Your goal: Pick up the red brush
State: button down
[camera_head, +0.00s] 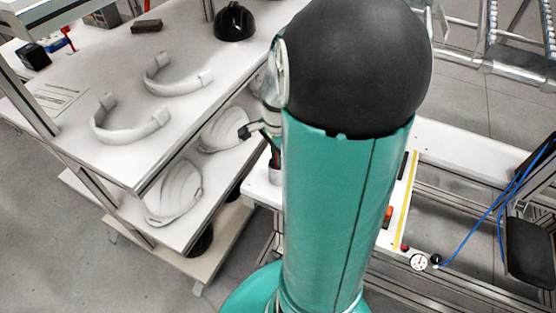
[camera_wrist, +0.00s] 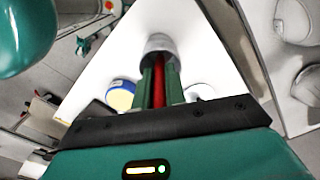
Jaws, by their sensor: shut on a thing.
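In the wrist view, the red brush (camera_wrist: 159,88) stands between the two green fingers of my gripper (camera_wrist: 160,72), which is shut on it. A grey cup (camera_wrist: 158,43) is at the fingertips, on a white surface. The brush's far end lies at or inside the cup; I cannot tell which.
A round yellow-and-blue container (camera_wrist: 121,94) stands left of the fingers. In the head view, a white shelf table (camera_head: 75,150) at left holds helmet parts and a black helmet (camera_head: 235,22). White helmet shells (camera_head: 175,192) lie on the shelf below.

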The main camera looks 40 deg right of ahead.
notch_tip(320, 180, up, 10)
jog(key=shift+r, duration=0.1)
dwell(0.5)
dwell(0.7)
